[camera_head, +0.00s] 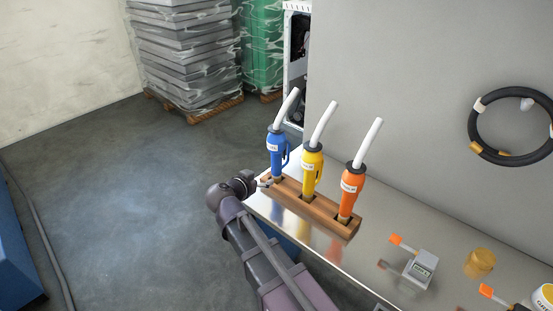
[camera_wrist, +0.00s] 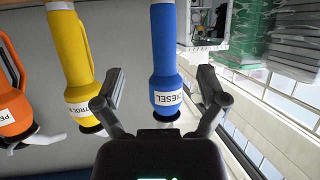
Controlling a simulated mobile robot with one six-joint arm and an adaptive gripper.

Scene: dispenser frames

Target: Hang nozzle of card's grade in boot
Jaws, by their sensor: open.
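A blue nozzle (camera_head: 276,150), a yellow nozzle (camera_head: 312,172) and an orange nozzle (camera_head: 352,185) stand upright in a wooden rack (camera_head: 331,222), each with a pale spout pointing up. The blue one's label reads DIESEL in the wrist view (camera_wrist: 165,50). The yellow nozzle (camera_wrist: 75,50) and orange nozzle (camera_wrist: 12,85) also show there, their labels partly cut off. My gripper (camera_head: 265,183) is low beside the blue nozzle. In the wrist view its open fingers (camera_wrist: 161,80) stand either side of the blue nozzle, with gaps. I cannot make out a card or boot.
The rack is at the left end of a shiny metal counter (camera_head: 300,243). A grey display device (camera_head: 420,268), a gold cylinder (camera_head: 480,262) and orange-tipped items (camera_head: 402,240) are to the right. A black hose coil (camera_head: 478,130) hangs on the wall.

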